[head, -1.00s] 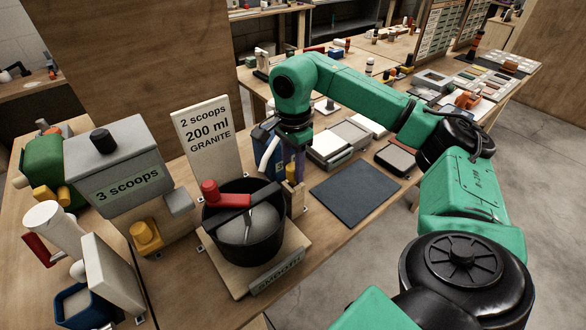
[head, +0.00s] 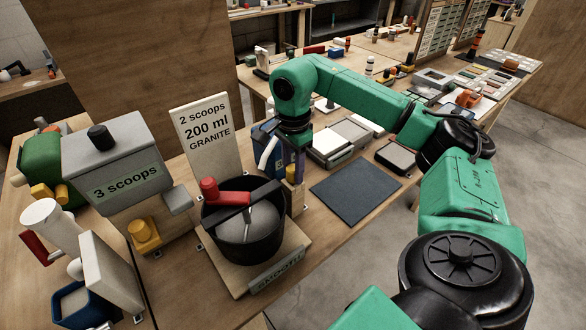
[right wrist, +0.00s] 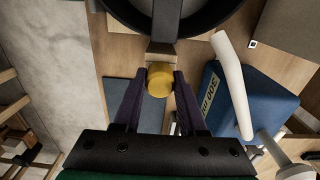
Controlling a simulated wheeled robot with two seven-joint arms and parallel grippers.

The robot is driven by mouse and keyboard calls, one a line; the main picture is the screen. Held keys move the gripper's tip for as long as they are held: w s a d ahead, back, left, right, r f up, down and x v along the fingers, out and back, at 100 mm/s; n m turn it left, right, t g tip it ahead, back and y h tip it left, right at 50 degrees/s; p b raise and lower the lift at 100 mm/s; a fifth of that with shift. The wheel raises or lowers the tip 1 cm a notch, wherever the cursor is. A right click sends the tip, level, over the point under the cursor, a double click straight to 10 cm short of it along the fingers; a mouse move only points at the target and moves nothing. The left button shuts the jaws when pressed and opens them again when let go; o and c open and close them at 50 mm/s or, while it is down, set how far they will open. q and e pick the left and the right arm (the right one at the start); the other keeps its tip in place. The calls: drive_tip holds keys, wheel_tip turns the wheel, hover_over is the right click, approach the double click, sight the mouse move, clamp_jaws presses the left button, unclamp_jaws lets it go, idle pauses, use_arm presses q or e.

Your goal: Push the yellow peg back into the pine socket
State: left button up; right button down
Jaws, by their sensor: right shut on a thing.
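The yellow peg (right wrist: 160,79) sits between the two fingertips of my right gripper (right wrist: 160,84) in the right wrist view, and the gripper is shut on it. In the head view the yellow peg (head: 291,173) is a small patch below the right hand, beside the black bowl. The pine socket (head: 298,197) is a pale wooden block just below the peg. In the wrist view, a pale wooden part (right wrist: 161,58) borders the peg's far side; how deep the peg sits in it is hidden. My left gripper is out of view.
A black bowl (head: 262,247) with a red-handled arm stands just left of the right gripper. A blue container (right wrist: 245,100) with a white handle is close beside the fingers. A dark mat (head: 355,193) lies clear to the right. A granite sign (head: 207,135) stands behind.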

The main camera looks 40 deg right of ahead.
sight(292, 167)
drive_tip(key=shift+f, duration=0.4)
idle(0.3)
drive_tip(key=shift+c, duration=1.9)
unclamp_jaws()
wheel_tip(292, 167, up, 6)
drive_tip(key=shift+w+f+b, duration=0.1)
drive_tip(key=shift+f+b, duration=0.1)
drive_tip(key=shift+b, duration=0.1)
wheel_tip(292, 167, up, 9)
drive_tip(key=p, duration=0.5)
